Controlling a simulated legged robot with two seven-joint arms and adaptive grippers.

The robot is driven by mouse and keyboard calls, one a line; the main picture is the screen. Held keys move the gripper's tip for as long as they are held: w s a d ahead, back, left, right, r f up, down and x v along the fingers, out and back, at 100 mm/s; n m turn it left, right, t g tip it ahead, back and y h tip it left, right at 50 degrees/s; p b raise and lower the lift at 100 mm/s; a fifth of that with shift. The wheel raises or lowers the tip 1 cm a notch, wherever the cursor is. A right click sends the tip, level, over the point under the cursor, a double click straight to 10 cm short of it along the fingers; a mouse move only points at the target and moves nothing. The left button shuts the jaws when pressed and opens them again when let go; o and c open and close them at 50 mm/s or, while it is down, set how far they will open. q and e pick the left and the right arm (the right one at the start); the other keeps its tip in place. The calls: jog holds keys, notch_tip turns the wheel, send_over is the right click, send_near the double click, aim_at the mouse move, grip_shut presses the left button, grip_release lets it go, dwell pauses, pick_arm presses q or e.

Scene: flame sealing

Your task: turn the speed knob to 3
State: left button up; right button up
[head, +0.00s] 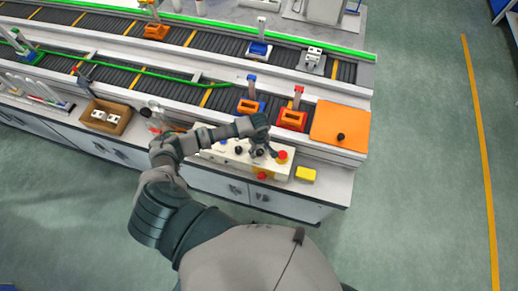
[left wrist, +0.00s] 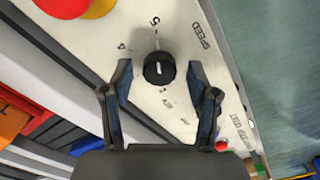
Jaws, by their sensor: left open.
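The black round speed knob (left wrist: 159,70) sits on the cream control panel (left wrist: 168,20), with a pale line on its top. Printed numbers stand around it, with a 5 above it in the left wrist view, and the word SPEED lies to its right. My left gripper (left wrist: 161,78) is open, with one finger on each side of the knob and gaps to both. In the head view my left gripper (head: 262,151) is over the right part of the panel (head: 216,155) and partly hides the knob. My right gripper is not in view.
Red buttons (head: 282,156) (head: 262,176) are close to my left gripper. Another black knob (head: 238,150) is to its left. A yellow block (head: 305,174) lies right of the panel. Behind are the conveyor (head: 180,92) and an orange plate (head: 340,120) with a black knob.

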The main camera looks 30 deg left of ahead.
pick_arm(q)
jog(key=shift+d, duration=0.2)
jog(key=shift+r, duration=0.1)
grip_shut()
